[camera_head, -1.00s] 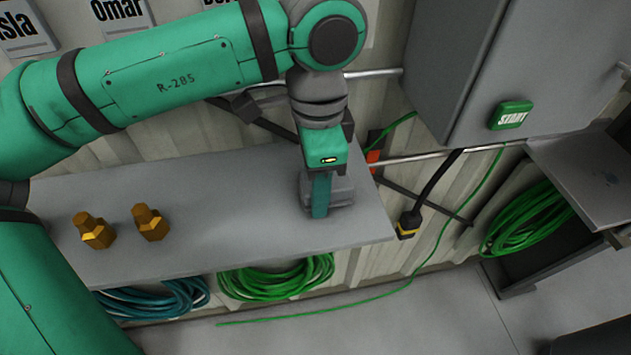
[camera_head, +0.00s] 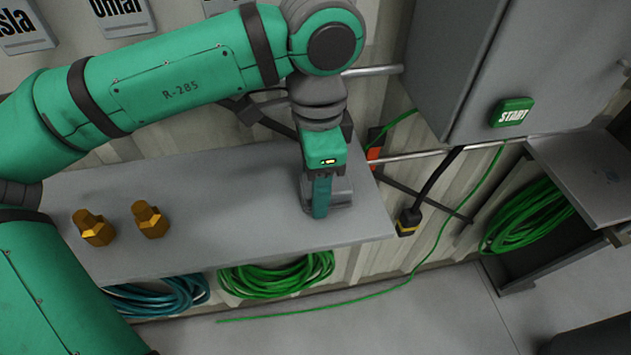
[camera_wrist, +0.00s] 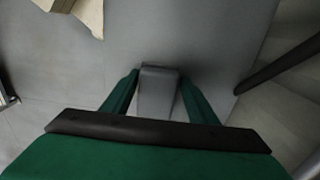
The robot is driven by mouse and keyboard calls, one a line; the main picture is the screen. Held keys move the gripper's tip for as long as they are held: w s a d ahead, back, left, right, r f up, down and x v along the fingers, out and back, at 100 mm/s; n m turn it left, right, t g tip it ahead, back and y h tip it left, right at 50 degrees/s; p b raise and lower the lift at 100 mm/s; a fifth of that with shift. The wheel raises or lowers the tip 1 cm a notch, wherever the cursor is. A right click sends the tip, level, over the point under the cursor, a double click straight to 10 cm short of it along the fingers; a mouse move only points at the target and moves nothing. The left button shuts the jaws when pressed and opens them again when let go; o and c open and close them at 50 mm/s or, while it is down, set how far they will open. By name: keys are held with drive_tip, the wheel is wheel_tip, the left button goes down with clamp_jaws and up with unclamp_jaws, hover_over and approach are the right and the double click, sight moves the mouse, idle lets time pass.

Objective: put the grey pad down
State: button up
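The grey pad (camera_head: 342,191) is at the right end of the grey shelf (camera_head: 228,222), low at its surface. I cannot tell whether it rests fully on the shelf. My gripper (camera_head: 320,196) points down over it, with a green finger in front of the pad in the head view. In the wrist view the pad (camera_wrist: 159,92) sits between the two green fingers of my gripper (camera_wrist: 160,88), which appear to touch its sides. The pad's far side and underside are hidden.
Two brass fittings (camera_head: 151,220) stand on the shelf's left part, with bare shelf between them and my gripper. Coiled green hose (camera_head: 275,280) hangs below. A grey cabinet with a green START button (camera_head: 512,112) is at the right. A black cable (camera_head: 425,195) hangs beside the shelf.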

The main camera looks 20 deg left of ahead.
drive_tip(key=shift+s+d+f, duration=0.2)
drive_tip(key=shift+s+f, duration=0.05)
drive_tip(key=r, duration=0.9)
drive_tip(key=shift+w, duration=0.2)
idle(0.4)
